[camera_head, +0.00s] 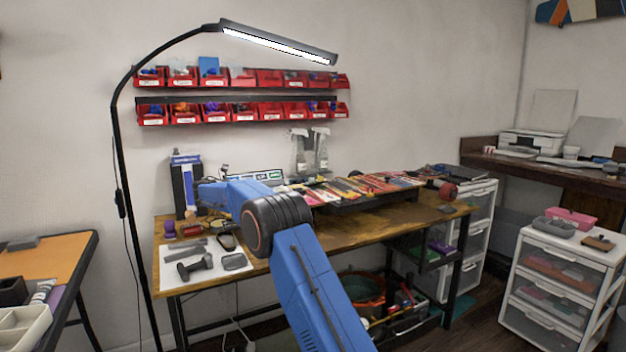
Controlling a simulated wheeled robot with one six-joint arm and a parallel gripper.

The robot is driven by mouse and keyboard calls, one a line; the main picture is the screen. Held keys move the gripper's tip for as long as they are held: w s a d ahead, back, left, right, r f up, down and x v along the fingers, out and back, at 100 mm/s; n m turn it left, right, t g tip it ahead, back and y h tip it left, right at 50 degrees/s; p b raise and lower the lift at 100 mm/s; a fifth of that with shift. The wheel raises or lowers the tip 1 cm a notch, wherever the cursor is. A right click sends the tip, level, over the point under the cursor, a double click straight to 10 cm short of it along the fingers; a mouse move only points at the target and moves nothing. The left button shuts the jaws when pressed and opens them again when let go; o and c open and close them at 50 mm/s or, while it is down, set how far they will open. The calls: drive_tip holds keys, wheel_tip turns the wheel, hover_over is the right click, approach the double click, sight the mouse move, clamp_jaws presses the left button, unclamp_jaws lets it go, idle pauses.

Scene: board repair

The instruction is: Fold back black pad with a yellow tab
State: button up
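My blue arm reaches up from the bottom middle, and its forearm points left over the workbench (400,218). I cannot make out my gripper at its far end. A long board (365,187) with a multicoloured top lies across the workbench, wheels up or sideways, I cannot tell. A red wheel (447,191) shows at its right end. I cannot pick out a black pad with a yellow tab at this distance. My arm hides part of the bench and the left end of the board.
A white mat (205,277) with grey tools lies at the bench's front left. A black lamp pole (124,200) stands left of the bench. Spray bottles (320,152) stand behind the board. A white drawer unit (555,285) stands right. Bare bench shows in front of the board.

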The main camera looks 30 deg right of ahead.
drive_tip(key=d, duration=1.7)
drive_tip(key=shift+w, duration=0.25)
clamp_jaws()
idle(0.7)
